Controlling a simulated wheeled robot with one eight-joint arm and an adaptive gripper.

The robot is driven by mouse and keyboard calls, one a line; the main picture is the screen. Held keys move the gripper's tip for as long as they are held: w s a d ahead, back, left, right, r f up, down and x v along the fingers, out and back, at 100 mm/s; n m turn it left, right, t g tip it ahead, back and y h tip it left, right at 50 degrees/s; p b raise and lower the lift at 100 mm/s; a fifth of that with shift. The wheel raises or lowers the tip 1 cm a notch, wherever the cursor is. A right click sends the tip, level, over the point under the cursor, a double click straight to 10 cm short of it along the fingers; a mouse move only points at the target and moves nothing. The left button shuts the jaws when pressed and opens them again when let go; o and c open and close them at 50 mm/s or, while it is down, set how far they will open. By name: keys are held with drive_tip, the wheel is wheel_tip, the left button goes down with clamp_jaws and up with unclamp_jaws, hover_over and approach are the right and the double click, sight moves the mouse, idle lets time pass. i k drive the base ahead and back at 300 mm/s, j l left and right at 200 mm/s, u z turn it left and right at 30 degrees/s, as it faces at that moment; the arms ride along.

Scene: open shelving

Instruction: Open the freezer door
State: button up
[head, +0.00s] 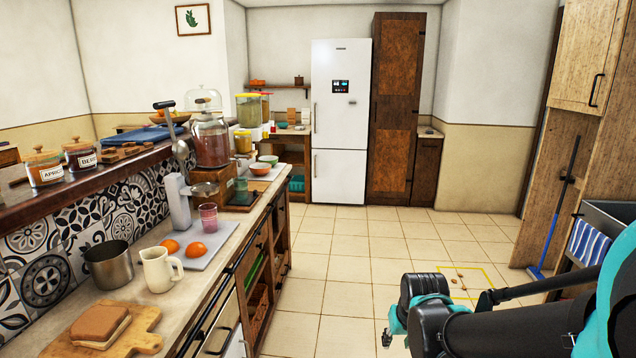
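A tall white fridge-freezer (341,95) stands upright against the far wall in the head view. It has a larger upper door with a small dark display panel (341,86) and a smaller lower door (339,178). Both doors look shut, and each has a thin vertical handle along its left edge, such as the lower handle (315,164). My arm reaches in from the lower right. The small dark end of my gripper (387,339) shows low in the picture, far from the fridge-freezer and touching nothing I can see. Its fingers are too small and hidden to read.
A long counter (215,240) with food and dishes runs along the left. A tall wooden cabinet (397,110) stands right of the fridge-freezer. A blue broom (552,220) and a sink (605,215) are at the right.

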sight(339, 176)
drive_tip(key=i, duration=5.15)
drive_tip(key=i+u, duration=0.15)
drive_tip(key=i, duration=0.35)
drive_tip(key=i+l+u, duration=0.1)
drive_tip(key=i, duration=0.45)
drive_tip(key=i+l+u, duration=0.15)
drive_tip(key=i, duration=0.35)
